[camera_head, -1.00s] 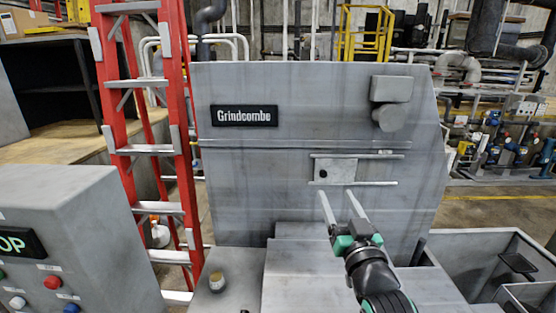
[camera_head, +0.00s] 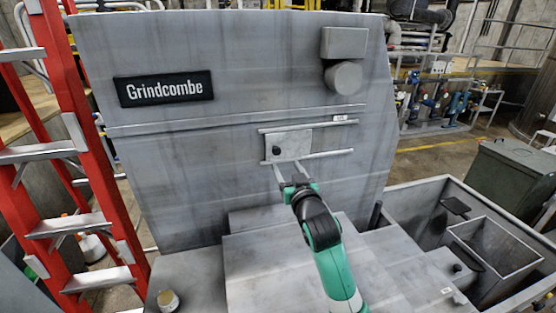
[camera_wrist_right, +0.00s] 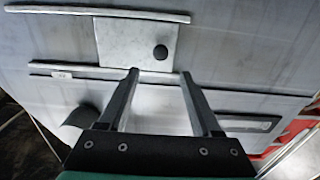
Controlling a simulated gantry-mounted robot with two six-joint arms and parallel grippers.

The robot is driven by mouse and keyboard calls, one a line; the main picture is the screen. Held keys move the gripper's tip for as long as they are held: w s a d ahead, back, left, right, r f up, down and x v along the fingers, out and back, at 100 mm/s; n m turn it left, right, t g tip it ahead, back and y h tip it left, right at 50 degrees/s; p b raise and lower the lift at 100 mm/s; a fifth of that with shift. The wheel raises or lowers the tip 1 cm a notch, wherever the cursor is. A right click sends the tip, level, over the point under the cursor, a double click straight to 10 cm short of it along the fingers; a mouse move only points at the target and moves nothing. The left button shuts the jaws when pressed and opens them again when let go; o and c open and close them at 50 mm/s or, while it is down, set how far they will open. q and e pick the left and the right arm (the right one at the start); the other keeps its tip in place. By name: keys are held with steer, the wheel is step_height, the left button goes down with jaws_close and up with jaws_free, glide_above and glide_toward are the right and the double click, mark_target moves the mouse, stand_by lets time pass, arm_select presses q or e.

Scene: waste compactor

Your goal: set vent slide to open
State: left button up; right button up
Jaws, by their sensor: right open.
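The vent slide is a pale square plate (camera_head: 295,144) between two horizontal rails on the grey front of the compactor (camera_head: 220,180). It sits at the left end of the rails, with a dark round knob (camera_head: 276,150) near its left side. In the wrist view the plate (camera_wrist_right: 128,42) appears turned over, with the knob (camera_wrist_right: 160,52) on its right side. My right gripper (camera_head: 287,166) is open and empty, its fingertips at the lower rail just below the plate. In the wrist view, the gripper (camera_wrist_right: 159,75) has its fingers spread either side of the knob's line, apart from the knob. My left gripper is not visible.
A small label (camera_head: 340,117) sits above the upper rail's right end. A grey box and cylinder (camera_head: 344,77) stick out above the rails. Grey stepped housing (camera_head: 285,255) lies below my right arm. A red ladder (camera_head: 75,130) stands left; an open bin (camera_head: 495,245) is right.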

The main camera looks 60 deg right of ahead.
mark_target(277, 151)
steer(key=x, duration=0.8)
steer(key=shift+w+d, duration=0.3)
jaws_close()
stand_by(0.9)
